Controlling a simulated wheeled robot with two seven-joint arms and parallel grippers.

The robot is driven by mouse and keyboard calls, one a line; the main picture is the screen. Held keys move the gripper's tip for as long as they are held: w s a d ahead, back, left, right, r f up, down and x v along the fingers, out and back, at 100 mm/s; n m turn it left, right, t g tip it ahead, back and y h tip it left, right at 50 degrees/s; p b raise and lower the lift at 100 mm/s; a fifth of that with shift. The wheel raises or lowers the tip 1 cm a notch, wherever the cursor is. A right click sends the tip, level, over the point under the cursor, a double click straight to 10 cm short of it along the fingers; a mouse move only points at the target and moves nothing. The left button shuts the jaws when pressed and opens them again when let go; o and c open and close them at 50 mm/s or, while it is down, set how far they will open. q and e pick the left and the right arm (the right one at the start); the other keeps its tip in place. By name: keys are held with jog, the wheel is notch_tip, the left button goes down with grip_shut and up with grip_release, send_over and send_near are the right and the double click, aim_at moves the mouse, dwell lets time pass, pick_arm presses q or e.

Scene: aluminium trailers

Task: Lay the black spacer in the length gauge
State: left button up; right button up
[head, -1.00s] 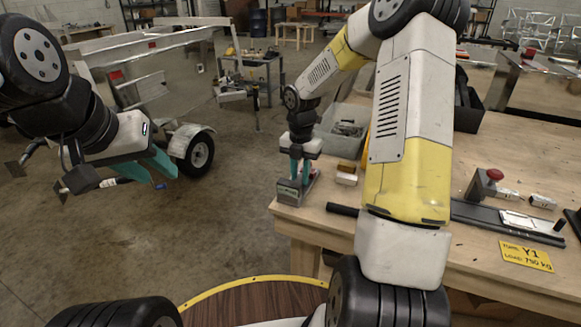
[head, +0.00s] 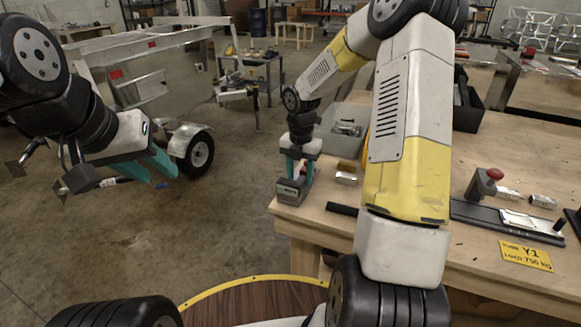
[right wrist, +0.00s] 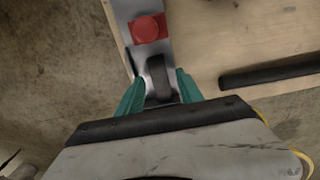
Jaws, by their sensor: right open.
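My left gripper (head: 165,180) is open and empty, out over the floor.
A black bar (head: 342,209) lies on the bench beside the gauge, partly behind my arm. Small metal blocks (head: 346,178) and a grey bin (head: 345,130) are behind. A fixture with a red knob (head: 494,174) and a yellow card (head: 525,255) are further right.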

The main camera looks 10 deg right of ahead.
aim_at(300, 181)
notch_tip(300, 181, up, 11)
jog(key=s+r+m+t, duration=0.2)
jog(key=s+r+m, duration=0.6)
jog(key=m, duration=0.1)
jog(key=s+a+r+m+t+y, duration=0.1)
jog(key=s+r+m+t, duration=0.1)
jog(key=s+m, duration=0.6)
jog(key=s+a+r+m+t+y, duration=0.1)
jog(key=s+r+m+t, duration=0.1)
jog(key=s+m, duration=0.6)
jog(key=m, duration=0.3)
jog(key=shift+s+r+m, duration=0.15)
jog(key=shift+r+m, duration=0.05)
jog(key=shift+m, duration=0.1)
